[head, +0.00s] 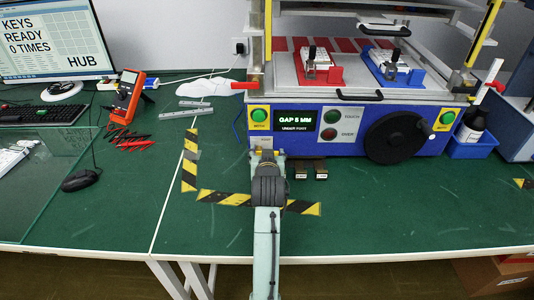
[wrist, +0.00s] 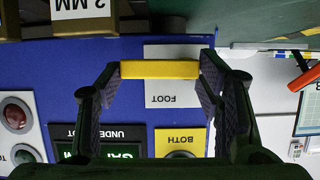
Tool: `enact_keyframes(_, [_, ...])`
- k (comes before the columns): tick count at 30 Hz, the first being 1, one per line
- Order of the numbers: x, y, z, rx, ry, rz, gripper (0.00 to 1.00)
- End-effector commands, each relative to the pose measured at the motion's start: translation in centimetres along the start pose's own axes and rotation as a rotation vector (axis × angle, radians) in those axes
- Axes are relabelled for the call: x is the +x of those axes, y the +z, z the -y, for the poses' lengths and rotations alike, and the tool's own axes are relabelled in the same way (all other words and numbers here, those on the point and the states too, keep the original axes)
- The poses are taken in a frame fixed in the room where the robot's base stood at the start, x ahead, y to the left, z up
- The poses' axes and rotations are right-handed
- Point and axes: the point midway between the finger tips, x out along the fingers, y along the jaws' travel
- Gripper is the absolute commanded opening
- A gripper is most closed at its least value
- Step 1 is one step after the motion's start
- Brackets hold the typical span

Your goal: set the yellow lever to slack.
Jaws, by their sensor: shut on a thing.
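The yellow lever (wrist: 160,70) is a short flat bar on the blue front of the press, lying level between my fingers in the wrist view. My gripper (wrist: 160,72) is shut on it, with one finger pad at each end of the bar. A white label (wrist: 172,95) beside it reads FOOT, upside down in this view. In the head view my gripper (head: 265,156) is at the lower left of the press front (head: 350,142), and my arm hides most of the lever. No slack mark is readable.
The display (head: 294,122) reads GAP 5 MM, UNDER FOOT. Green BOTH buttons (head: 259,116) and a black handwheel (head: 390,138) are on the front. Two small blocks (head: 310,172) lie right of my gripper. A multimeter (head: 126,95) and mouse (head: 80,180) are left; the front table is mostly clear.

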Motion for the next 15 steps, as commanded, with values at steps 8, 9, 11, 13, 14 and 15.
enact_keyframes(8, [0.0,0.0,-0.02,0.001,0.0,0.0,0.75])
enact_keyframes(9, [0.0,0.0,-0.02,0.001,0.0,0.0,0.78])
enact_keyframes(11, [0.0,0.0,-0.01,0.001,0.001,0.0,0.8])
enact_keyframes(13, [0.0,0.0,-0.01,0.001,0.0,0.0,0.8])
enact_keyframes(14, [0.0,0.0,0.0,0.001,0.0,0.0,0.8])
enact_keyframes(15, [0.0,0.0,0.0,0.0,0.0,0.0,0.8])
